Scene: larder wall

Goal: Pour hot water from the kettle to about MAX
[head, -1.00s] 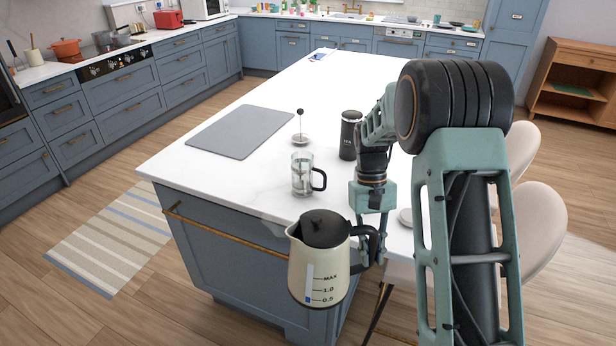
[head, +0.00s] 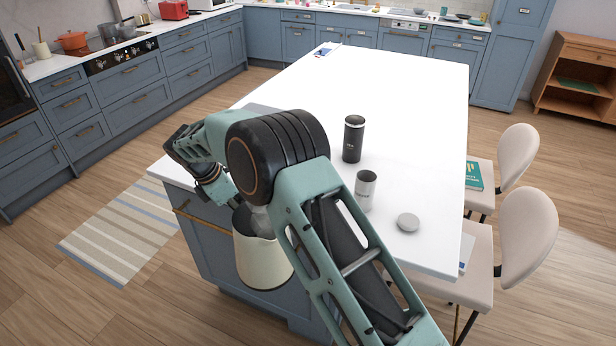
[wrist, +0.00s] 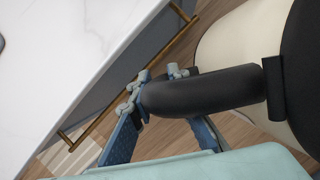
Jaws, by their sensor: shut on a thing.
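The cream kettle (head: 262,262) hangs in front of the island's near side in the head view, partly covered by my arm. My gripper (wrist: 160,88) is shut on its black handle (wrist: 215,90) in the wrist view. The kettle's cream body (wrist: 235,45) shows beyond the handle there, with floor below it, outside the island's edge. Its level marks and the water inside are not visible.
Two chairs (head: 528,230) stand at the right. The far part of the top is mostly clear.

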